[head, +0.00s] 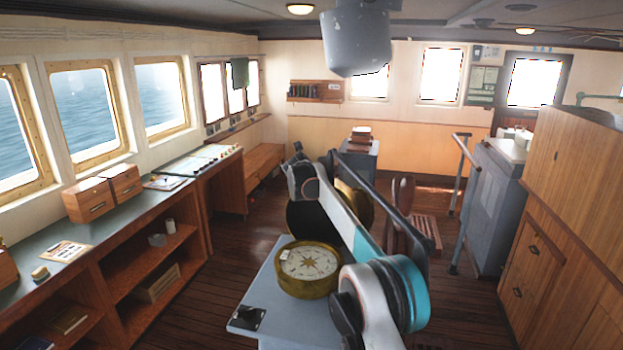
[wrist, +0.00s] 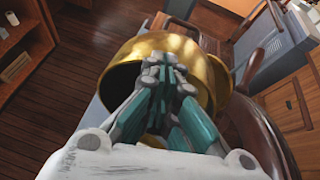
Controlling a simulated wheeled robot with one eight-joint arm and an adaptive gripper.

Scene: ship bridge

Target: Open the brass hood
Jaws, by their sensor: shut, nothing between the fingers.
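The brass hood (head: 357,206) is partly hidden behind my arm in the head view. It sits tipped back beyond the compass (head: 308,262), with its dark hollow side facing the compass. The compass card is uncovered, in a brass ring on a grey stand (head: 258,318). In the wrist view the hood (wrist: 188,48) is a shiny gold dome, its dark hollow opening to the left. My gripper (wrist: 165,62) is shut and empty in front of the dome, overlapping it in the picture. I cannot tell whether it touches. The fingertips are not clear in the head view.
A long counter with shelves (head: 110,235) runs along the left under the windows. Wooden cabinets (head: 550,220) stand at the right, beside a grey console (head: 497,205) with a handrail. A brown chair (head: 402,194) is behind my arm. Dark plank floor (head: 225,290) is clear left of the stand.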

